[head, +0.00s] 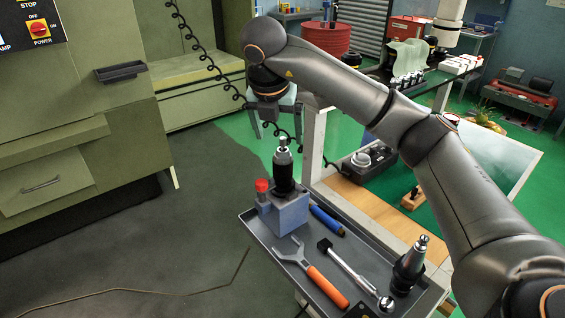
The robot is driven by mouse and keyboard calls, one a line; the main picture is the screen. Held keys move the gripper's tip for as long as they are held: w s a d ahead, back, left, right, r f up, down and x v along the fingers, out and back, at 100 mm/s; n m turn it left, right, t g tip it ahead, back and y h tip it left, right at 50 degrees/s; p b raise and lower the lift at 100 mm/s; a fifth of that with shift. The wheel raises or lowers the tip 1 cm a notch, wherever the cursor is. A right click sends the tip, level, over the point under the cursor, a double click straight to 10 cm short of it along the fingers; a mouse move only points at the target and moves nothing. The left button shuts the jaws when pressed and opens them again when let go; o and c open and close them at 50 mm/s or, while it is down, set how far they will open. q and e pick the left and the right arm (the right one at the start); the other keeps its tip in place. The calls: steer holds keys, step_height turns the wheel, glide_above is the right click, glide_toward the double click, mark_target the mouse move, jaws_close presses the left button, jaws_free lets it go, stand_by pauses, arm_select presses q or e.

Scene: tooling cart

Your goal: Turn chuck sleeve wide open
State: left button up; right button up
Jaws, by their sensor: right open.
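The black chuck (283,172) stands upright with its bright metal tip pointing up, seated in a blue-grey holding block (291,214). A red-topped knob (262,189) stands at the block's left side. The sleeve's turn position cannot be read at this size. My right gripper (269,116) hangs from the arm reaching in from the right. It is open, empty and pointing down, just above and slightly left of the chuck tip in the picture, apart from it. Its fingers are dark and small. My left gripper is not in view.
The grey cart tray (262,243) holds an orange-handled wrench (313,275), a ratchet (352,275), a blue-handled tool (327,220) and another tool holder (409,267). A coiled black cable (222,80) hangs behind my gripper. A green machine is left; open floor lies between.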

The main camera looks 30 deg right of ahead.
mark_target(282, 156)
steer(key=x, duration=1.1)
steer(key=shift+f+p, duration=0.3)
steer(key=shift+p, duration=0.05)
steer(key=c, duration=1.4)
steer(key=shift+o, duration=0.2)
steer(key=shift+n, duration=0.3)
